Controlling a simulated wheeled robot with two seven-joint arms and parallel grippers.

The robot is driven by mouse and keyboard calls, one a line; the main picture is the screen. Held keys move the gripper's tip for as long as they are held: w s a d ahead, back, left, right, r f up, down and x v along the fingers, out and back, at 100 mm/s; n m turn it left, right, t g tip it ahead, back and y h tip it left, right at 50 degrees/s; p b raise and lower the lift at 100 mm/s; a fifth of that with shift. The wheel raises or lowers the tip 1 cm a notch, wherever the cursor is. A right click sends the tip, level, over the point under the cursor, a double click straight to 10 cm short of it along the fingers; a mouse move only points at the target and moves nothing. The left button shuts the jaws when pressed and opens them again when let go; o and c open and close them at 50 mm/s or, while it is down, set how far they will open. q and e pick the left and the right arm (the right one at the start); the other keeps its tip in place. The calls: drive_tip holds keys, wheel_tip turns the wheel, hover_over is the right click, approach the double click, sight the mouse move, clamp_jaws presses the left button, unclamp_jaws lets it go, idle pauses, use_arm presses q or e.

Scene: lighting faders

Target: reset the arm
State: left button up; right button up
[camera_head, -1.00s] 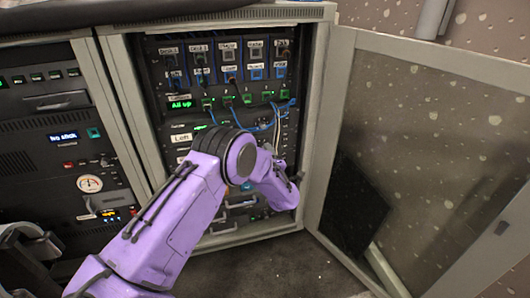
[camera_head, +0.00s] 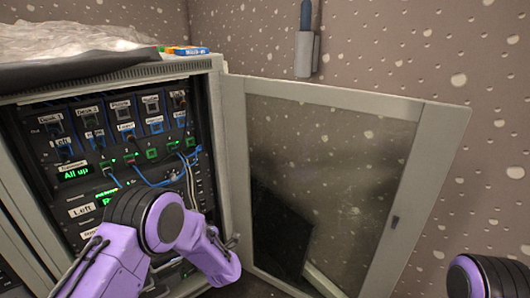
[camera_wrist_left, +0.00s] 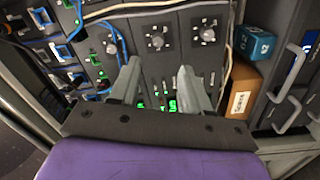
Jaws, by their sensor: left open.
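My left arm, purple with black joints, reaches in from the lower left in the head view, in front of the open rack cabinet (camera_head: 225,150). Its gripper is hidden there behind the arm and the cabinet frame. In the left wrist view my left gripper (camera_wrist_left: 160,85) shows two grey fingers held apart with nothing between them. The fingers point at a dark panel (camera_wrist_left: 180,40) with round knobs and green lit marks. Whether they touch it I cannot tell. Part of my right arm (camera_head: 485,275) shows at the lower right; its gripper is out of view.
The glass cabinet door (camera_head: 335,185) stands open to the right. Blue cables (camera_wrist_left: 85,15) hang by the panel. A blue box (camera_wrist_left: 255,43) and a brown box (camera_wrist_left: 243,90) sit right of the fingers. A lit display (camera_head: 75,173) reads "All up".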

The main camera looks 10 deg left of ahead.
use_arm(q)
drive_tip(key=s+d+f+m+g+h, duration=0.35)
drive_tip(key=s+f+m+h, duration=0.45)
drive_tip(key=s+f+m, duration=0.7)
drive_tip(key=s+f+m+g+h, duration=0.1)
drive_tip(key=s+f+g, duration=0.2)
drive_tip(key=s, duration=1)
drive_tip(key=s+f+m+g+h, duration=0.1)
drive_tip(key=s+f+g, duration=0.25)
drive_tip(key=s, duration=0.85)
wheel_tip(320, 180, up, 26)
drive_tip(key=p, duration=2.6)
drive_tip(key=shift+w+t, duration=0.15)
drive_tip(key=shift+t, duration=0.25)
drive_tip(key=shift+d, duration=0.1)
